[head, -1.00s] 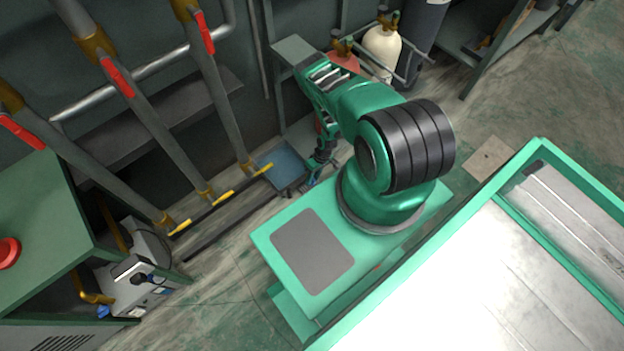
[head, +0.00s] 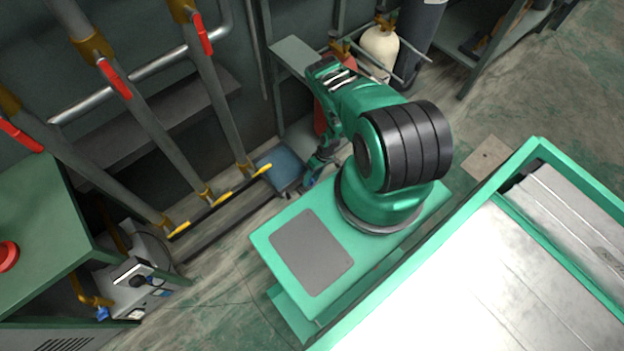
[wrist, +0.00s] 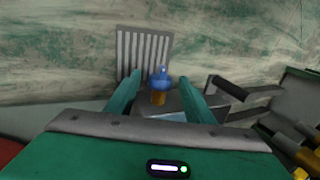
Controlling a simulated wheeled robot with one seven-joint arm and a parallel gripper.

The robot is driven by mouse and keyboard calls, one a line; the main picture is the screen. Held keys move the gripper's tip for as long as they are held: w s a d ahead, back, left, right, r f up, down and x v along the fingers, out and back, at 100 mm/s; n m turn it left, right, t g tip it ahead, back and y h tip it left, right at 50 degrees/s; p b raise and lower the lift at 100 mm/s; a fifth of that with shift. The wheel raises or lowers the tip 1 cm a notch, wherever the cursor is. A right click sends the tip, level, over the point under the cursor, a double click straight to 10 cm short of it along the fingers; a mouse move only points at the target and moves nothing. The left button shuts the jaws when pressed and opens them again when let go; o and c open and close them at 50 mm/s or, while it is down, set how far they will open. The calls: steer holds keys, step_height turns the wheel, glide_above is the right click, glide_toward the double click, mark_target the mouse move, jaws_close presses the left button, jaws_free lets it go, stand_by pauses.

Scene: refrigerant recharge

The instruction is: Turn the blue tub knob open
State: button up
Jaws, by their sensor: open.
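The blue knob (wrist: 160,80) sits on a short brass-coloured stem (wrist: 158,98) near the middle of the wrist view. My gripper (wrist: 160,88) is open, with one green finger on each side of the knob in the picture. I cannot tell whether the fingertips reach as far as the knob; no contact shows. In the head view, my gripper (head: 308,182) is low, beside the right edge of the blue-grey tub (head: 279,163). The knob cannot be made out there, as my arm and gripper cover that area.
A slatted grey grate (wrist: 143,48) lies beyond the knob. Grey pipes with red handles (head: 115,79) stand left of the tub. A cream gas cylinder (head: 380,50) stands behind my arm. A green cabinet with a red button (head: 8,255) is at left. Floor between is clear.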

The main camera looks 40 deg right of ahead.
steer(key=v, duration=1)
steer(key=shift+d+r, duration=0.2)
steer(key=shift+r, duration=0.15)
